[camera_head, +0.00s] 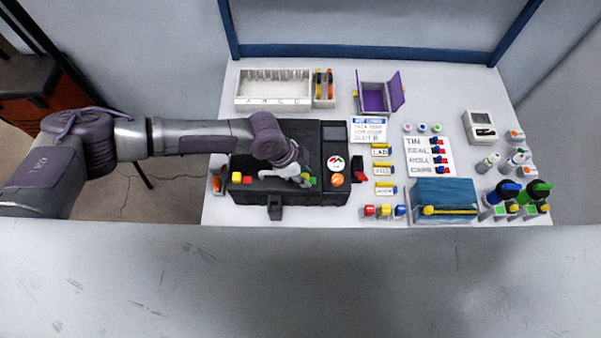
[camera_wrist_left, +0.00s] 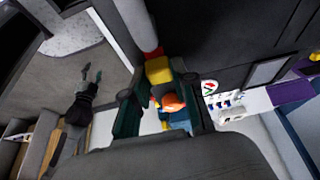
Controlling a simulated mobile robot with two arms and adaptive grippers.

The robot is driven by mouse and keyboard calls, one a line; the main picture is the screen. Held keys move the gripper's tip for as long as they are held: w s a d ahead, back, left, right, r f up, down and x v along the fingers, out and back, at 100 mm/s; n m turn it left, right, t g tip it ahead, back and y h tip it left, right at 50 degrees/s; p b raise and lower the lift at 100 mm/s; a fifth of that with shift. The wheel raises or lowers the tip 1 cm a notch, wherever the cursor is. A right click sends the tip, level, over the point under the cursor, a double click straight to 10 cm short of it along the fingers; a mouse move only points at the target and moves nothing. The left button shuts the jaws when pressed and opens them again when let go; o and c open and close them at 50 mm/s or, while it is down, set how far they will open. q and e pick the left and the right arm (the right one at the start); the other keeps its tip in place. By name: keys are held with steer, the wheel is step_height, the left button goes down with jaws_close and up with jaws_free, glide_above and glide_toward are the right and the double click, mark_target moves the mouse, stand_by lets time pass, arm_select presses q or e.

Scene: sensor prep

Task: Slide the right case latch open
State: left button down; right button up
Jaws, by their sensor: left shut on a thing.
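The black case (camera_head: 290,187) lies on the left part of the table with its lid down. My left gripper (camera_head: 303,179) reaches over it from the left and is low at the right latch. The gripper hides most of that latch; a small green and red patch shows beside the fingers. In the left wrist view the yellow right case latch (camera_wrist_left: 158,70) sits between the two dark fingers (camera_wrist_left: 160,100), with red behind it. The left latch (camera_head: 247,180) is a yellow block beside a red one.
Right of the lid are a round white dial sticker (camera_head: 336,163) and an orange round one (camera_head: 337,180). A white divided tray (camera_head: 272,104), an open purple box (camera_head: 373,98) and a blue box (camera_head: 445,194) stand around. The front table strip is clear.

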arm_select(q)
steer(key=shift+d, duration=1)
steer(key=c, duration=0.9)
jaws_free()
steer(key=v, duration=1.2)
steer(key=shift+s, duration=0.1)
